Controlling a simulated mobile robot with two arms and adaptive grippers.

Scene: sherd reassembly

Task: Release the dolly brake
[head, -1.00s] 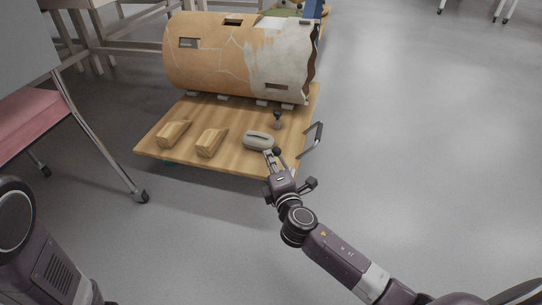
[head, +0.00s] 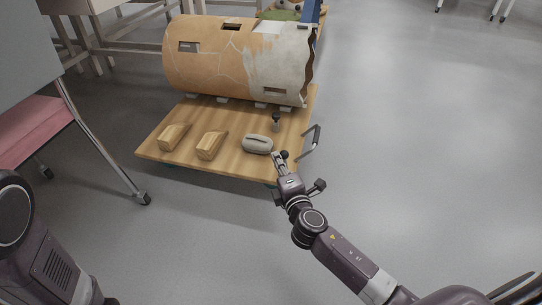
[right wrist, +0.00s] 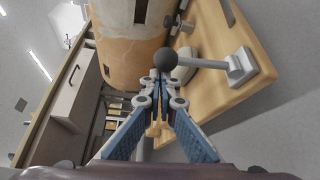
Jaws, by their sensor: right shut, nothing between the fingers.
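The brake lever is a grey bar with a black ball knob. In the right wrist view the knob (right wrist: 166,57) is just beyond my fingertips, and the bar (right wrist: 205,63) runs right to a grey bracket (right wrist: 240,66) at the dolly's edge. In the head view the knob (head: 285,154) shows at the front right corner of the wooden dolly (head: 185,158). My right gripper (head: 279,158) is shut and empty, close beside the knob; whether it touches cannot be told. It also shows in the right wrist view (right wrist: 161,78). My left gripper is out of view.
A large cracked clay cylinder (head: 215,65) lies on the dolly. Two wooden blocks (head: 212,144), a grey oval object (head: 257,144) and a small post (head: 276,121) are in front. A metal handle (head: 314,143) stands at the right edge.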

